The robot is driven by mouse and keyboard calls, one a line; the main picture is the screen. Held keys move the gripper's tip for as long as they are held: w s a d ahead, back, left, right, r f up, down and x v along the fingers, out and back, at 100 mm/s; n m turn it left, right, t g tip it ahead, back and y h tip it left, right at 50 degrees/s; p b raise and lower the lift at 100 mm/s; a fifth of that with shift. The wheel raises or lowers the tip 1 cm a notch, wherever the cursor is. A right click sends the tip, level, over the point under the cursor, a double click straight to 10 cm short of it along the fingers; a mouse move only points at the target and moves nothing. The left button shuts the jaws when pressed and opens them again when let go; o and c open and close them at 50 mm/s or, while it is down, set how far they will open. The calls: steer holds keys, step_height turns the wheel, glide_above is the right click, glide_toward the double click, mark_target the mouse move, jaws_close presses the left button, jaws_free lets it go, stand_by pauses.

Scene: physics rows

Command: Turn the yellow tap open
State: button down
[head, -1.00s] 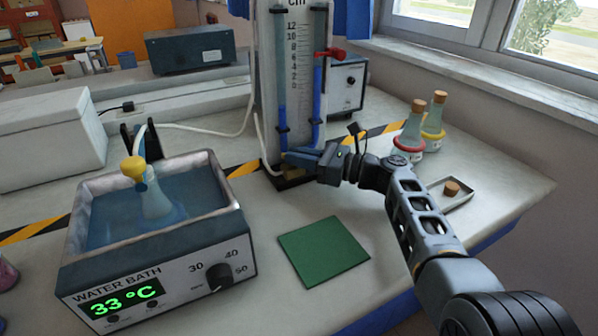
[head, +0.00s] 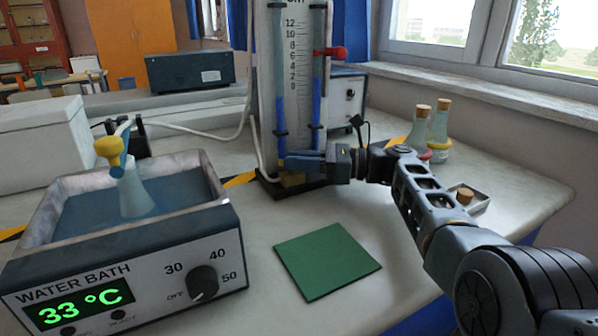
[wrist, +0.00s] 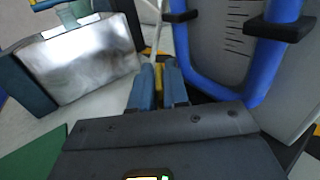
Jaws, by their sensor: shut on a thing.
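My gripper (head: 286,163) is at the foot of the tube gauge (head: 292,90), its blue fingers pointing left. In the wrist view, the two fingers (wrist: 159,76) are close together, with the yellow tap (wrist: 158,88) between them. My gripper is shut on this tap, and the fingers hide most of it. In the head view the tap is almost wholly covered, and how far it is turned cannot be told. Blue liquid stands in both gauge tubes, higher in the right one.
The water bath (head: 130,262), reading 33 °C, stands at left with a yellow-topped flask (head: 130,192). A green mat (head: 327,260) lies in front of the gauge. Corked flasks (head: 437,125) and a small tray (head: 480,204) stand at right. A red lever (head: 333,52) juts from the gauge.

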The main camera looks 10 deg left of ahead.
steer(key=shift+w+f+n+g+b, duration=0.2)
steer(key=shift+n+g+b, duration=0.3)
steer(key=shift+b, duration=2.55)
steer(key=shift+w+f+n+g+b, duration=0.1)
steer(key=shift+w+n+g+b, duration=0.35)
steer(key=shift+b, duration=2.6)
steer(key=b, duration=0.2)
steer(key=g+b, duration=0.1)
steer(key=b, duration=0.2)
steer(key=shift+s+r, duration=0.1)
steer(key=shift+s, duration=0.15)
steer(key=shift+s+r+n+g+b, duration=0.25)
steer(key=shift+g+b, duration=0.2)
steer(key=shift+b, duration=1.15)
steer(key=c, duration=1.2)
jaws_free()
steer(key=shift+d+p, duration=0.15)
steer(key=shift+p, duration=0.15)
